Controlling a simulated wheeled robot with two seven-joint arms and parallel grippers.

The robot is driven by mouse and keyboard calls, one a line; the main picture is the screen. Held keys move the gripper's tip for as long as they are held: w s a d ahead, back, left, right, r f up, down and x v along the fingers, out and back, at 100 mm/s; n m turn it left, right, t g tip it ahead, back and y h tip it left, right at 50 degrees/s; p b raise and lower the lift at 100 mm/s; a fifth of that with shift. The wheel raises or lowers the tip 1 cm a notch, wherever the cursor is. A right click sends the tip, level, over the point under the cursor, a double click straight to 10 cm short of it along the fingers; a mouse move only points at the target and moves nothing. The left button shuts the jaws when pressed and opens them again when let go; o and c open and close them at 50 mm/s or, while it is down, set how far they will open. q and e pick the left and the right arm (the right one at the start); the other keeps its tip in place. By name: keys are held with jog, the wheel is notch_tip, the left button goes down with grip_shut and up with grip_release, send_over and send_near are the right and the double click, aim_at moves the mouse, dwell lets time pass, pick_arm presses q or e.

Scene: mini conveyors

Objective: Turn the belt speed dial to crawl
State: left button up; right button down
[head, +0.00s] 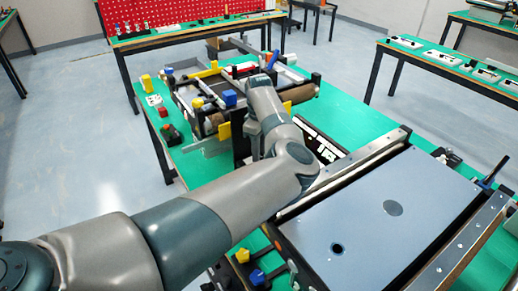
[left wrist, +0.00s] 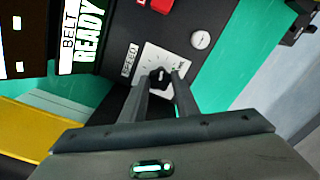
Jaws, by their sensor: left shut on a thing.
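The speed dial (left wrist: 160,73) is a small black knob on a white square scale plate marked SPEED, on a dark control panel (left wrist: 185,38). My left gripper (left wrist: 162,80) is shut on the knob, one fingertip on each side of it, in the left wrist view. The fingers cover part of the scale, and I cannot read which mark the knob points to. In the head view my left arm reaches across the bench and hides the dial and the fingertips. My right gripper is in neither view.

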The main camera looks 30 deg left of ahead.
pick_arm(q)
jog(key=m+p, duration=0.7)
jog(key=p, duration=0.1)
jog(key=shift+a+r, duration=0.1)
jog(key=shift+r, duration=0.2)
jog(key=shift+f+m+p, duration=0.2)
jog(key=shift+m+p, duration=0.9)
jog(key=shift+m, duration=0.5)
jog(key=o, duration=1)
jog(key=shift+o, duration=0.2)
notch_tip(320, 180, up, 17)
jog(key=b, duration=0.4)
jog(key=shift+r+b, duration=0.2)
jog(key=shift+b, duration=0.1)
